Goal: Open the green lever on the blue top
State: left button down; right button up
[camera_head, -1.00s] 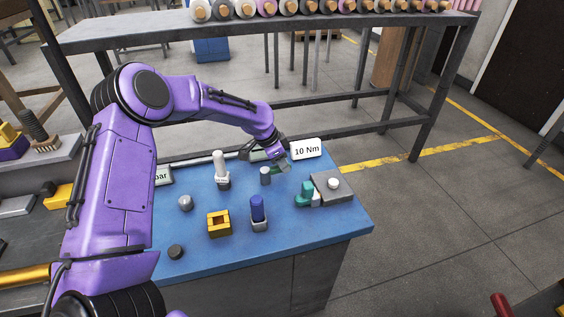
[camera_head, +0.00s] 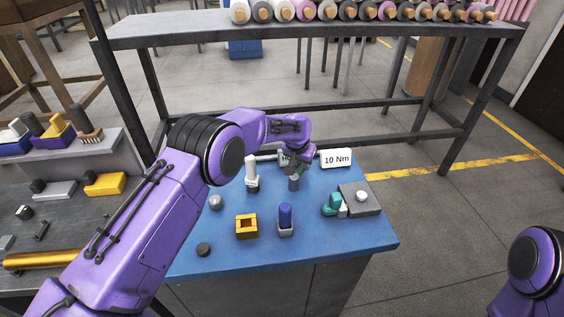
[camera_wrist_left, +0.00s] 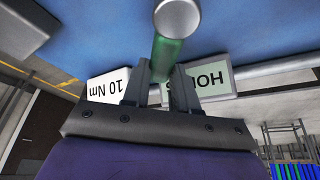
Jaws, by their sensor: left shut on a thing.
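The blue top (camera_head: 260,242) is a bench in the head view. My left gripper (camera_head: 292,170) is low over its back edge, beside the 10 Nm sign. In the left wrist view, a green lever (camera_wrist_left: 165,56) with a grey rounded end (camera_wrist_left: 178,18) runs out from between the fingers of my left gripper (camera_wrist_left: 160,72), which is shut on it. In the head view a short grey post (camera_head: 293,184) stands just below the gripper; the lever is mostly hidden there by the hand. My right gripper is out of view.
A white-topped post (camera_head: 251,170), grey knob (camera_head: 215,202), yellow block (camera_head: 246,227), blue cylinder (camera_head: 285,213), black knob (camera_head: 203,249) and teal piece (camera_head: 331,205) stand on the top. The 10 Nm sign (camera_head: 336,158) is at the back. A pale green sign (camera_wrist_left: 215,82) is close to the fingers.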

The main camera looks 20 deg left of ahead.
pick_arm(q)
jog(key=shift+a+n, duration=0.25)
jog(key=shift+n, duration=0.45)
jog(key=shift+a+n+y, duration=0.4)
jog(key=shift+n+y, duration=0.1)
jog(key=shift+n, duration=0.2)
jog(key=shift+a, duration=0.1)
jog(key=c, duration=0.9)
grip_release()
jog(key=b+v, duration=0.2)
jog(key=v, duration=0.8)
jog(key=shift+s+r, duration=0.1)
jog(key=shift+r, duration=0.15)
